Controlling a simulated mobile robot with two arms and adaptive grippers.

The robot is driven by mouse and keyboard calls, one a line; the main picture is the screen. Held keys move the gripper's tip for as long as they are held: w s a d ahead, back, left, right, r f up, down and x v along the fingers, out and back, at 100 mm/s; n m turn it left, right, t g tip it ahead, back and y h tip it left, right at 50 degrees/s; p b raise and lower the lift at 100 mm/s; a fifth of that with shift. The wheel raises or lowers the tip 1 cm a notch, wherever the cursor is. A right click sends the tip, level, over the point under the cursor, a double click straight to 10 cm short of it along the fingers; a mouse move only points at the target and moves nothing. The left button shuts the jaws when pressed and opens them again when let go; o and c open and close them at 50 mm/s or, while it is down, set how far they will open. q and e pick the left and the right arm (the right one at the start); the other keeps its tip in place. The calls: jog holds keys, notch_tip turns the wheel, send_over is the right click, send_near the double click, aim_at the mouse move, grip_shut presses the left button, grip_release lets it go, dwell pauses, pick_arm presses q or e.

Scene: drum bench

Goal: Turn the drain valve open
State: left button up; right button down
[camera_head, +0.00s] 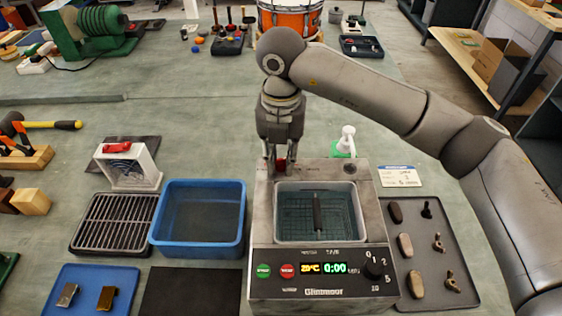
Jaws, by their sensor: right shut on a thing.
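A grey ultrasonic cleaner (262,215) stands at the front centre with a water-filled basin and a control panel. A small red part, which looks like the drain valve handle (281,164), shows at its back left corner. My right gripper (280,163) points down over that corner, its fingers closed around the red part. The fingers hide much of it, so I cannot tell its exact angle. My left gripper is not in view.
A blue tub (199,249) and a black rack (112,249) stand to the left. A tray of small parts (456,297) lies at right. A green-and-white bottle (345,144) stands behind the cleaner.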

aim_at(281, 159)
jog(key=shift+m+b, duration=0.7)
jog(key=shift+m, duration=0.9)
jog(key=shift+r, duration=0.1)
jog(key=c, duration=1.3)
grip_release()
jog(key=shift+o, duration=0.2)
notch_tip(281, 159, up, 12)
